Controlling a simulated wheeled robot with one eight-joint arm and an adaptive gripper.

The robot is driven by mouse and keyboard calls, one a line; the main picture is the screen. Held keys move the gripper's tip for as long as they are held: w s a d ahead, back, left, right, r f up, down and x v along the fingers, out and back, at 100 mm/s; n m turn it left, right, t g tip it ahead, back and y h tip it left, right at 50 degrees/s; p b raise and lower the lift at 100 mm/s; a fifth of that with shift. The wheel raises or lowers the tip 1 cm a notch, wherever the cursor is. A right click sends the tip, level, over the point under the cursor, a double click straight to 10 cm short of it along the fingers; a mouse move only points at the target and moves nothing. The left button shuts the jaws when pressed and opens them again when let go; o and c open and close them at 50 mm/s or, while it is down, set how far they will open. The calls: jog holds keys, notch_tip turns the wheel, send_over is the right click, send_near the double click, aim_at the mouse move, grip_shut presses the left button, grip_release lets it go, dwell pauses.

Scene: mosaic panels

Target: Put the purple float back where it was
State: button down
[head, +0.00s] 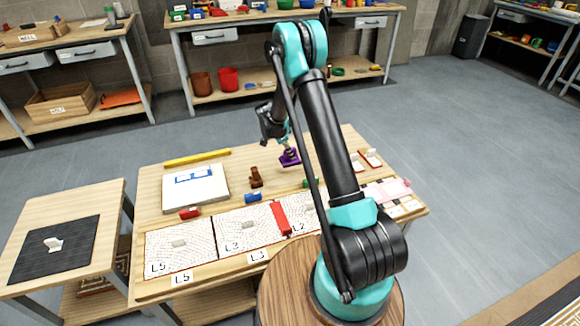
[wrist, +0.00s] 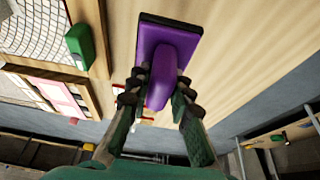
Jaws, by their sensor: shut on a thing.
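The purple float (head: 289,158) hangs from my gripper (head: 285,143) over the far middle part of the work table in the head view. In the wrist view the purple float (wrist: 166,62) shows a flat rectangular plate with a rounded handle. The fingers of my gripper (wrist: 160,95) are shut on that handle, one on each side. I cannot tell whether the plate is clear of the table or touching it.
Several mosaic panels (head: 180,250) line the table's near edge, with a red block (head: 281,218) between two. A brown tool (head: 256,177) and a blue block (head: 253,197) are left of the float. A green block (wrist: 80,46) shows in the wrist view. A white board (head: 195,190) lies farther left.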

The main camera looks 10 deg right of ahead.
jog(key=shift+f, duration=3.8)
jog(key=shift+f, duration=0.1)
jog(key=c, duration=1.4)
grip_release()
jog(key=shift+o, duration=0.2)
